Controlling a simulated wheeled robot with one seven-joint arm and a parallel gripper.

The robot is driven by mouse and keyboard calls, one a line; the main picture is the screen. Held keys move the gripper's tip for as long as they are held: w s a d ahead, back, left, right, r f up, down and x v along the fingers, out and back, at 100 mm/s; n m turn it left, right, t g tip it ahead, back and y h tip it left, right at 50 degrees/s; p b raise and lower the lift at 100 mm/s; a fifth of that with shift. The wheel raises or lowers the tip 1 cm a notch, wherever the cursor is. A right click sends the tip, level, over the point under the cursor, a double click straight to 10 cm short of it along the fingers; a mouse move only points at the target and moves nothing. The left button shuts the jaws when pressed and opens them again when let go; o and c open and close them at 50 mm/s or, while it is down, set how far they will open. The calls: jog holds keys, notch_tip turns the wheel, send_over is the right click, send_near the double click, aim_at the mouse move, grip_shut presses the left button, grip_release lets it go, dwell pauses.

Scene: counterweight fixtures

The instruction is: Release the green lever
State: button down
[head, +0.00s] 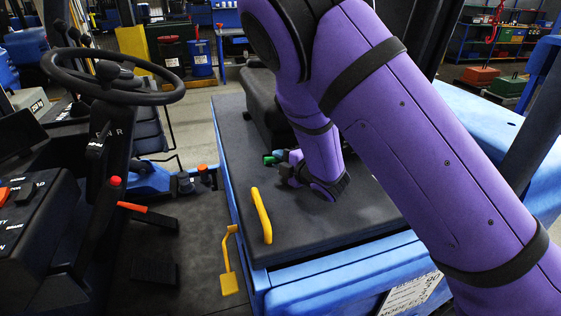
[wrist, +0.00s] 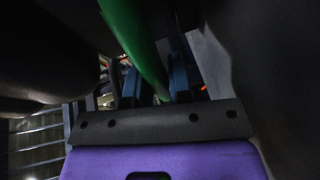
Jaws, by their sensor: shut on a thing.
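The green lever (wrist: 133,40) shows in the wrist view as a green bar running down from the top to between the blue fingers. In the head view its small green end (head: 270,160) sticks out to the left of my gripper (head: 284,158), beside the dark seat. My gripper in the wrist view (wrist: 158,85) has one finger on each side of the lever and is shut on it. Most of the lever and the fingertips are hidden by my purple arm in the head view.
A dark flat panel (head: 240,165) with a yellow handle (head: 262,215) lies under my arm. A steering wheel (head: 110,80) and red-tipped levers stand at left. A yellow pedal-like piece (head: 229,275) hangs by the panel's edge. Dark surfaces crowd both sides in the wrist view.

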jog(key=shift+w+d+r+m+t+y, duration=0.15)
jog(key=shift+r+m+t+y, duration=0.1)
jog(key=shift+r+m, duration=0.35)
jog(key=shift+s+d+r+m+t+y, duration=0.1)
jog(key=shift+d+r+m+t+y, duration=0.1)
jog(key=shift+r+m, duration=0.45)
jog(key=shift+w+d+r+m+t+y, duration=0.15)
jog(key=shift+r+m+y, duration=0.2)
jog(key=shift+m, duration=0.4)
jog(key=shift+s, duration=0.1)
jog(key=c, duration=1)
grip_release()
jog(key=shift+c, duration=0.2)
jog(key=shift+r, duration=0.1)
jog(key=shift+r, duration=0.1)
